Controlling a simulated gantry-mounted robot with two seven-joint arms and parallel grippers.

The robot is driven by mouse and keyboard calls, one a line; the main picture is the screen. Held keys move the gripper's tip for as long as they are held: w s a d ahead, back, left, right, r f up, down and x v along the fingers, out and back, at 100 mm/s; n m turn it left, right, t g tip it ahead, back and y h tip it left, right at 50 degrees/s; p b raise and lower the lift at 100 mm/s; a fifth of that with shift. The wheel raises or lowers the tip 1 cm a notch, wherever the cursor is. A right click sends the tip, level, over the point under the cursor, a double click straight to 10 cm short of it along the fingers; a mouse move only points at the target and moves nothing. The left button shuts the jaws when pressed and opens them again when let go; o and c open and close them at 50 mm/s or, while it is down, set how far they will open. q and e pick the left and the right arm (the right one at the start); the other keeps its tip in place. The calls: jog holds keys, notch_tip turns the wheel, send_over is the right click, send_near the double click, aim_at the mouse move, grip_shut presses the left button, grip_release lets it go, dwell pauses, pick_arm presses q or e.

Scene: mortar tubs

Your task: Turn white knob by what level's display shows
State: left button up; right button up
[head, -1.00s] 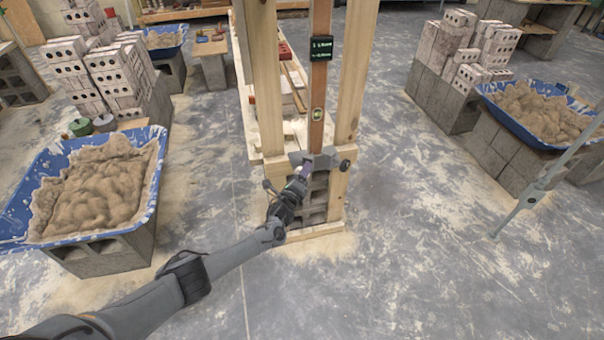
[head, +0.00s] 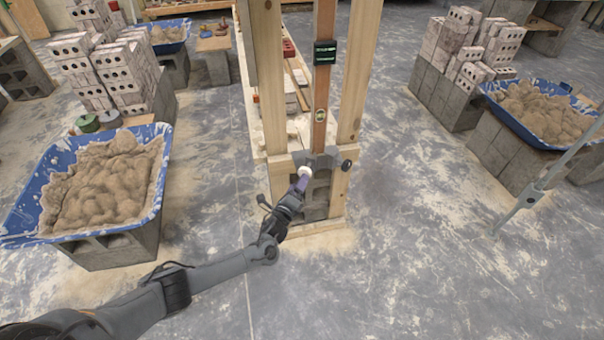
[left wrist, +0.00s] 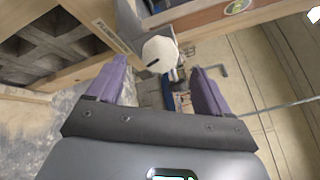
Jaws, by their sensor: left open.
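The white knob (head: 304,171) sits low on the grey bracket at the front of the wooden frame. In the left wrist view the white knob (left wrist: 160,53) shows a dark slot mark and lies just beyond and between the fingertips. My left gripper (head: 300,184), with purple fingers, is open in front of it; the left wrist view shows its spread fingers (left wrist: 158,82) with a gap on both sides of the knob. The wooden level (head: 320,90) stands upright between the posts, with a green vial. Its black display (head: 325,52) has small green text, too small to read. My right gripper is out of view.
A black knob (head: 347,165) is on the bracket's right side. Wooden posts (head: 357,75) flank the level. Blue mortar tubs stand on blocks at left (head: 165,190) and right (head: 485,90). A grey pole (head: 530,197) leans at right. The floor around the frame is clear.

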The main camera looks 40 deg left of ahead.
pick_arm(q)
jog(key=shift+p+v, duration=0.5)
jog(key=shift+v, duration=1.5)
